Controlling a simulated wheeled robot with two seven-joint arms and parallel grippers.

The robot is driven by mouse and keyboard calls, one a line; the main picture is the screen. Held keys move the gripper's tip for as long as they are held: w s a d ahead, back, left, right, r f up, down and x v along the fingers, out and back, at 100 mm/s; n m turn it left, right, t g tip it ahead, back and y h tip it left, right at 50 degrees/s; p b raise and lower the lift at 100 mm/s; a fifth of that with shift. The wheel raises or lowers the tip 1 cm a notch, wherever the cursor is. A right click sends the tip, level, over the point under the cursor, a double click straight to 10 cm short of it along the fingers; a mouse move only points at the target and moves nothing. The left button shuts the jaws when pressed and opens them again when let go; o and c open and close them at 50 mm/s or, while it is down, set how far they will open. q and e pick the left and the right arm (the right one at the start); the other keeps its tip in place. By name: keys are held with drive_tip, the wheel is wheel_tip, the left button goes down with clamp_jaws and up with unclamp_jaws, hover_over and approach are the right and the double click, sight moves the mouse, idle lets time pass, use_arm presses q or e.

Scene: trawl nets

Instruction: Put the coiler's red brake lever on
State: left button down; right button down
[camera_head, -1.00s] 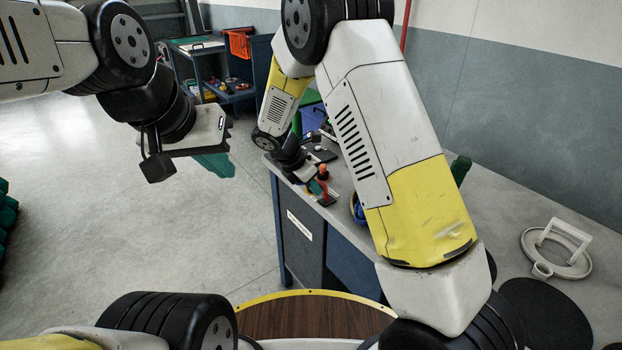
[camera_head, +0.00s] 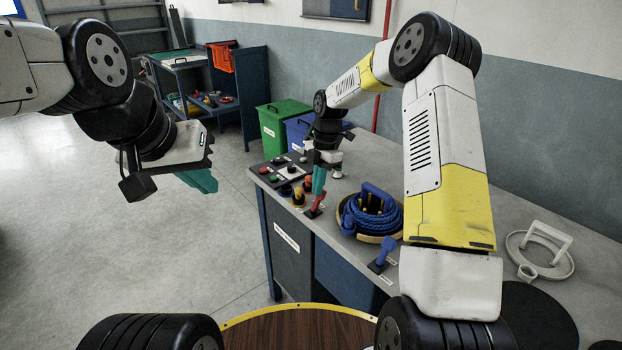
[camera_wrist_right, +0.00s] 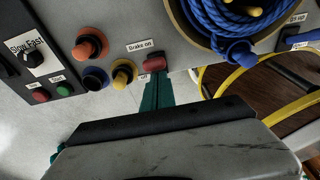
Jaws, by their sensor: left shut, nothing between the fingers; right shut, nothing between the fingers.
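The red brake lever (camera_head: 318,201) stands on a dark base at the bench's front edge. In the right wrist view the red lever (camera_wrist_right: 155,63) lies just beyond my fingertips, beside a "Brake on" label (camera_wrist_right: 139,45). My right gripper (camera_head: 319,182) points down right at the lever, its teal fingers shut and empty; it also shows in the wrist view (camera_wrist_right: 158,80). Fingers and lever overlap in the head view; I cannot tell whether they touch. The fingers partly hide the lever's surroundings. My left gripper (camera_head: 203,181) is shut and empty, over the floor away from the bench.
The coiler with blue rope (camera_head: 372,214) stands right of the lever. A blue lever (camera_head: 383,253) is in front of it. Orange (camera_wrist_right: 90,44) and yellow (camera_wrist_right: 124,72) knobs and a control panel (camera_head: 283,170) lie left. Green (camera_head: 282,125) and blue bins stand behind.

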drive_tip(key=shift+w+d+f, duration=0.1)
drive_tip(key=shift+w+d, duration=0.15)
drive_tip(key=shift+d, duration=0.1)
idle(0.3)
drive_tip(key=shift+s+a, duration=0.15)
drive_tip(key=shift+a, duration=0.1)
wheel_tip(320, 180, up, 3)
drive_tip(key=s+a, duration=0.2)
drive_tip(key=a, duration=0.1)
wheel_tip(320, 180, up, 8)
hover_over(316, 204)
drive_tip(key=shift+w+r, duration=0.1)
drive_tip(key=shift+r, duration=0.25)
